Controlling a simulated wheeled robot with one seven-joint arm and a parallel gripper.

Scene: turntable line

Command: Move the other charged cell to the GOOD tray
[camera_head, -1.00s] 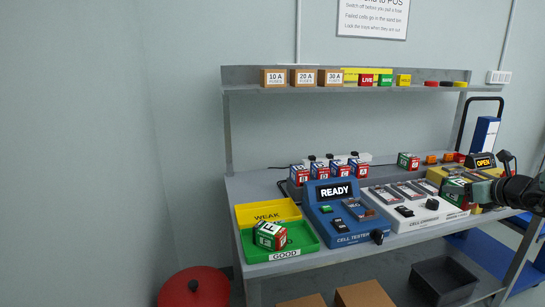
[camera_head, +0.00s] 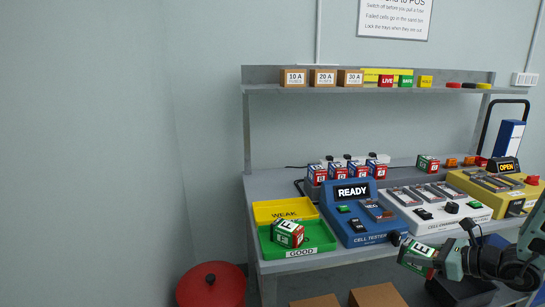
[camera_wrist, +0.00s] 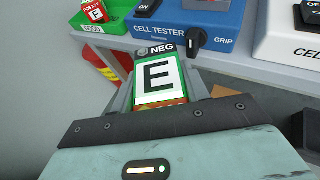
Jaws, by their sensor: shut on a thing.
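My gripper (camera_head: 436,262) is shut on a green, white and red cell (camera_head: 416,258) marked E, held in front of the bench's front edge. In the wrist view this cell (camera_wrist: 159,80) shows its E face and a NEG end between the jaws. The green GOOD tray (camera_head: 322,238) sits at the bench's left front, to the left of my gripper.
The blue cell tester (camera_head: 357,228) reads READY and stands between tray and gripper. A yellow WEAK tray (camera_head: 283,212) lies behind the GOOD tray. A white charger (camera_head: 440,213) stands right of the tester. A red lidded bin (camera_head: 211,287) is on the floor.

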